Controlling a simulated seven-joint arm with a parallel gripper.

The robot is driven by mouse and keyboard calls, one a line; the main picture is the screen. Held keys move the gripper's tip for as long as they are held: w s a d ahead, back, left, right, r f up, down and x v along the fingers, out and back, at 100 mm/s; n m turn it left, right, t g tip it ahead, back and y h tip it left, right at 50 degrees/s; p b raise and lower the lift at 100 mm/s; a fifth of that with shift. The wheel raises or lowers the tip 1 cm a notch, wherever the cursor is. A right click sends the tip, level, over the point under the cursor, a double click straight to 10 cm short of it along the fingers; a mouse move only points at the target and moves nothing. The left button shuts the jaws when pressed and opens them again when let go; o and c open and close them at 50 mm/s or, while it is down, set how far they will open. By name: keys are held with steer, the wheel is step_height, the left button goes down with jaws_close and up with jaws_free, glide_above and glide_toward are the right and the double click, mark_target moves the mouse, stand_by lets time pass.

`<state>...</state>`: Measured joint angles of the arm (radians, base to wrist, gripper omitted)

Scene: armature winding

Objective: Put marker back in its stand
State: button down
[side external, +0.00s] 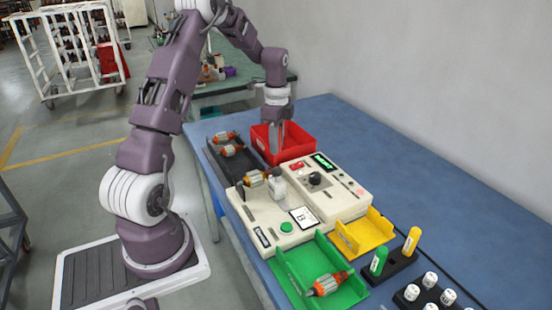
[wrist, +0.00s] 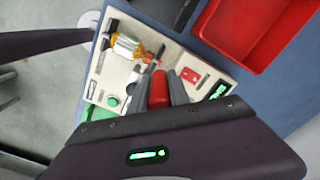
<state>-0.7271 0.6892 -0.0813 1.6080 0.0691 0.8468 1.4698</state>
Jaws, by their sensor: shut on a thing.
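My gripper (side external: 277,150) is shut and points down in front of the red bin in the side external view. In the wrist view my gripper (wrist: 162,92) has a red marker (wrist: 159,88) between its fingers, held above the cream machine. The marker cannot be made out against the red bin in the side external view. The black marker stand (side external: 397,266) is at the right front of the table, far from my gripper. It holds a green marker (side external: 379,260) and a yellow marker (side external: 411,241), both upright. The stand is not in the wrist view.
The cream testing machine (side external: 340,204) lies between my gripper and the stand, with an armature on it. A yellow tray (side external: 364,232) and a green tray (side external: 292,277) with an armature are nearby. A rack of white-capped containers (side external: 428,289) is in front.

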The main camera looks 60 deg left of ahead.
steer(key=w+d+f+m, duration=0.1)
steer(key=w+d, duration=0.2)
steer(key=d, duration=0.3)
steer(key=w+d+f+m, duration=0.1)
steer(key=w+d, duration=0.3)
steer(key=d, duration=0.3)
steer(key=w+d+f+m, duration=0.1)
steer(key=w+d, duration=0.2)
steer(key=d, duration=0.3)
steer(key=shift+w+d, duration=0.15)
steer(key=shift+w, duration=0.15)
steer(key=shift+w+d+f+m, duration=0.1)
steer(key=shift+d+f+m, duration=0.4)
steer(key=shift+d+f, duration=1.8)
steer(key=shift+w+d+f+m, duration=0.1)
steer(key=shift+d+f+m, duration=0.3)
steer(key=shift+d, duration=3.85)
steer(key=shift+w+d+f+m, duration=0.1)
steer(key=shift+d+f+m, duration=0.8)
steer(key=shift+d, duration=2.35)
steer(key=shift+f+n, duration=0.3)
steer(key=shift+f, duration=0.95)
steer(key=c, duration=1.1)
jaws_free()
steer(key=shift+c, duration=0.2)
